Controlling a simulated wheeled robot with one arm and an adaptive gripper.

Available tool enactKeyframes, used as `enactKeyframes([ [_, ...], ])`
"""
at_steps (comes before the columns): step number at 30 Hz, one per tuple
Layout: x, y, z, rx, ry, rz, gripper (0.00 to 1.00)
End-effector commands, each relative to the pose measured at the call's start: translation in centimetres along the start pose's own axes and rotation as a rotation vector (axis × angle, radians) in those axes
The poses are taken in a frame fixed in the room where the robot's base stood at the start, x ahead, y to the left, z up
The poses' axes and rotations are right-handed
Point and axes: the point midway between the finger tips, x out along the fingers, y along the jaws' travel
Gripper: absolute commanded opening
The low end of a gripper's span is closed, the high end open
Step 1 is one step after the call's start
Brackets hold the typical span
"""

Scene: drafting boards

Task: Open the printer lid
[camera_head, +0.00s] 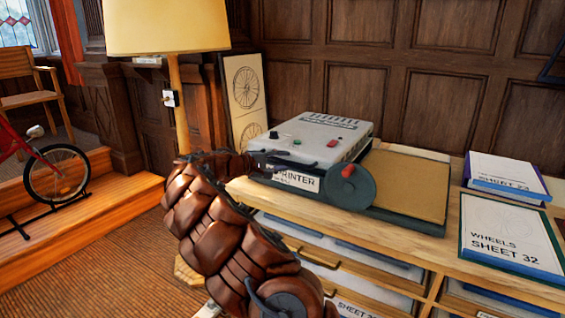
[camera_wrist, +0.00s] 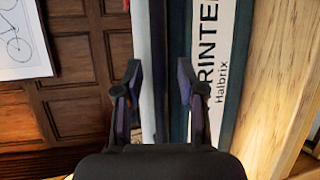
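The printer lid (camera_head: 322,136) is light grey with small buttons and a red switch on top. It lies flat on the dark green printer base (camera_head: 405,222), which stands on a wooden cabinet and carries a white PRINTER label (camera_head: 296,181), also seen in the wrist view (camera_wrist: 210,60). My gripper (camera_head: 268,161) is at the printer's front left edge. In the wrist view my gripper (camera_wrist: 159,88) is open, its dark fingers apart, with the pale lid edge (camera_wrist: 146,50) showing between them. I cannot tell whether the fingers touch it.
A dark round wheel with a red knob (camera_head: 348,171) is on the printer's right side. A tan bed (camera_head: 405,185) lies beside the lid. Sheet stacks (camera_head: 510,235) lie at the right. A lamp (camera_head: 168,28) stands behind left. A wheel drawing (camera_head: 245,85) leans on the wall.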

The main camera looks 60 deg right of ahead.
Motion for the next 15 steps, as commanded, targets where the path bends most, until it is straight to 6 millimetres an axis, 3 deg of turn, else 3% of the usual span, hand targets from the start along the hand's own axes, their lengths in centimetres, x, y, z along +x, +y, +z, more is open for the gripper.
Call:
enactKeyframes([
  [11,0.70,0.05,0.02,0.000,0.000,0.001,0.39],
  [15,0.69,0.04,0.03,0.000,0.000,0.000,0.28],
])
